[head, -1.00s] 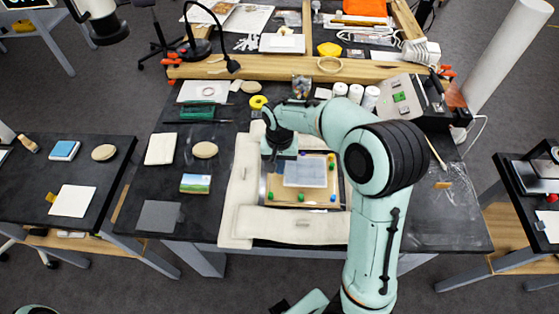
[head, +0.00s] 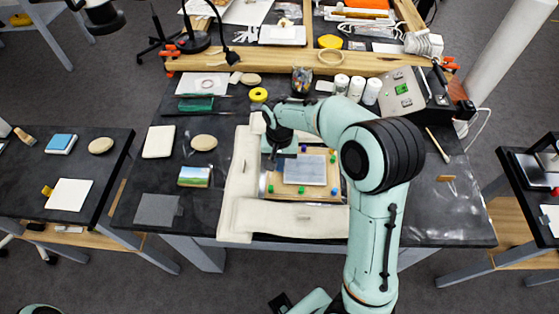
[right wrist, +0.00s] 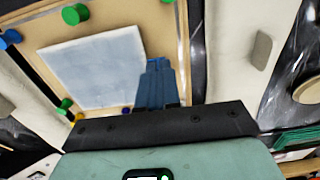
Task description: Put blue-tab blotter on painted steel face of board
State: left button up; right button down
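The blotter, a pale grey-white sheet (head: 305,171), lies over the middle of the board (head: 262,190), also seen in the right wrist view (right wrist: 90,70). Bright blue, seemingly its tab (right wrist: 155,61), shows at my right fingertips. My right gripper (right wrist: 157,80) looks shut on the tab at the sheet's edge; the fingers hide most of it. In the head view, my right gripper (head: 287,150) is at the sheet's upper left corner. Whether the sheet fully touches the board is unclear. The board's visible border is tan with coloured knobs.
Cream padding (head: 285,222) borders the board. Small green knobs (right wrist: 65,104) stand around the sheet. A picture card (head: 194,176), a dark grey square (head: 157,209) and an oval stone (head: 204,142) lie left. A white yellow-tabbed sheet (head: 70,194) lies on the left table.

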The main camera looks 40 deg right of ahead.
pick_arm(q)
jog(key=shift+s+f, duration=0.1)
jog(key=shift+f, duration=0.1)
pick_arm(e)
jog(key=shift+f, duration=0.3)
jog(key=c, duration=1.3)
grip_release()
jog(key=shift+o, duration=0.2)
pick_arm(q)
jog(key=shift+w+r+p, duration=0.65)
jog(key=shift+r+p, duration=0.05)
jog(key=shift+r, duration=0.3)
pick_arm(e)
notch_tip(320, 180, up, 13)
jog(key=shift+r, duration=0.2)
